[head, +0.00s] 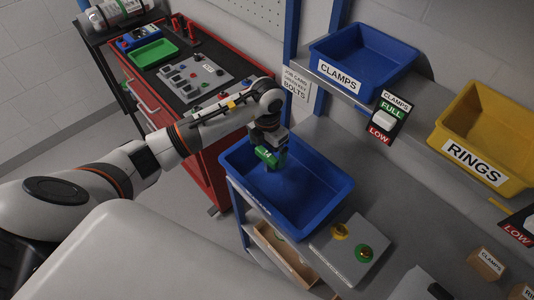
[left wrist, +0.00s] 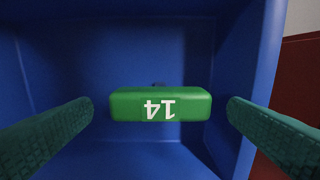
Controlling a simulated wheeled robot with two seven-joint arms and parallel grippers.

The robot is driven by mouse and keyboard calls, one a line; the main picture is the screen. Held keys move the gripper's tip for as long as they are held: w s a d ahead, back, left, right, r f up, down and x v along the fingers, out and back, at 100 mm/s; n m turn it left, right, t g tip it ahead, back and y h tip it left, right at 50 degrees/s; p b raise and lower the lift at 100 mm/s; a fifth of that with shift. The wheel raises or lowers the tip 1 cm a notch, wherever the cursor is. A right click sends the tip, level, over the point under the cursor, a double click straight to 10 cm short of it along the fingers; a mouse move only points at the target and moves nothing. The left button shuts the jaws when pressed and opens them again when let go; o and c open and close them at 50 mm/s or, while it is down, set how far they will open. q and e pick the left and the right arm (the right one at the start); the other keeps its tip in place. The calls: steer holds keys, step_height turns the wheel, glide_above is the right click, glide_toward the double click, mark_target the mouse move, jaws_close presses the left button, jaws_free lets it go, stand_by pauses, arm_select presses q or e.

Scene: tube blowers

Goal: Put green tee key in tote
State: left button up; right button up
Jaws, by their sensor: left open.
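The blue tote (head: 327,207) stands below my left gripper (head: 268,143), which points down into it. The green tee key (head: 270,157) shows just under the gripper, over or within the tote. In the left wrist view, the key's green bar (left wrist: 160,104) carries a white "14", upside down. It lies between my two spread, textured fingers with a clear gap on both sides. The key's shank is mostly hidden behind the bar. I cannot tell whether the key touches the tote floor. My right gripper is not in view.
A red tool cart (head: 207,160) with a green tray (head: 154,52) stands at the left. A blue CLAMPS bin (head: 365,60) and a yellow RINGS bin (head: 490,140) sit on the shelf. A grey button box (head: 350,248) is in front of the tote's right side.

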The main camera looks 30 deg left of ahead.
arm_select(q)
step_height(320, 180, up, 9)
steer(key=b, duration=0.1)
steer(key=shift+r+b, duration=0.15)
steer(key=shift+b, duration=0.25)
